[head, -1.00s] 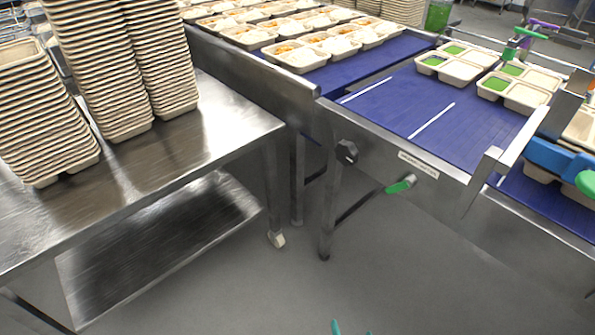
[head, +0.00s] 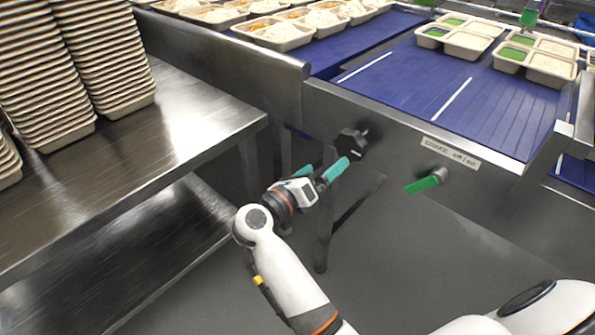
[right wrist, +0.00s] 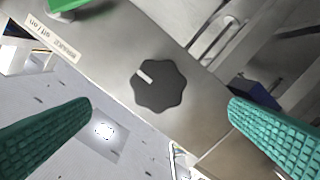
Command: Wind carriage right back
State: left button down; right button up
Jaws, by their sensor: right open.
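A black lobed knob (head: 351,143) sticks out from the steel side of the conveyor frame (head: 400,140). In the right wrist view the knob (right wrist: 158,87) faces me, with a white pointer mark toward its upper left. My right gripper (head: 321,172), with teal fingers, is open just in front of and below the knob. In the right wrist view the fingers (right wrist: 160,118) stand wide apart on either side of it, apart from it, with nothing between them. My left gripper is out of view. I cannot make out a carriage.
A green-handled lever (head: 425,181) and a label (head: 450,152) are right of the knob. A steel table (head: 190,110) with stacked trays (head: 100,60) stands left. Filled trays (head: 470,42) sit on the blue belt (head: 440,85). Floor below is clear.

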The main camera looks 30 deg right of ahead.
aim_at(347, 149)
jog(key=x, duration=1)
jog(key=shift+d+r, duration=0.1)
jog(key=shift+d, duration=0.1)
jog(key=c, duration=1)
jog(key=shift+m+b, duration=0.4)
jog(key=shift+b, duration=0.3)
jog(key=shift+c, duration=0.2)
jog(key=shift+m+b, duration=0.6)
jog(key=shift+b, duration=0.2)
jog(key=shift+f+b, duration=0.25)
jog(key=shift+b, duration=0.15)
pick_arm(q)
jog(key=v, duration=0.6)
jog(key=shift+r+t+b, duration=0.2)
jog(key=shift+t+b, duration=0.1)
pick_arm(e)
jog(key=shift+r+m, duration=0.15)
jog(key=shift+m, duration=0.45)
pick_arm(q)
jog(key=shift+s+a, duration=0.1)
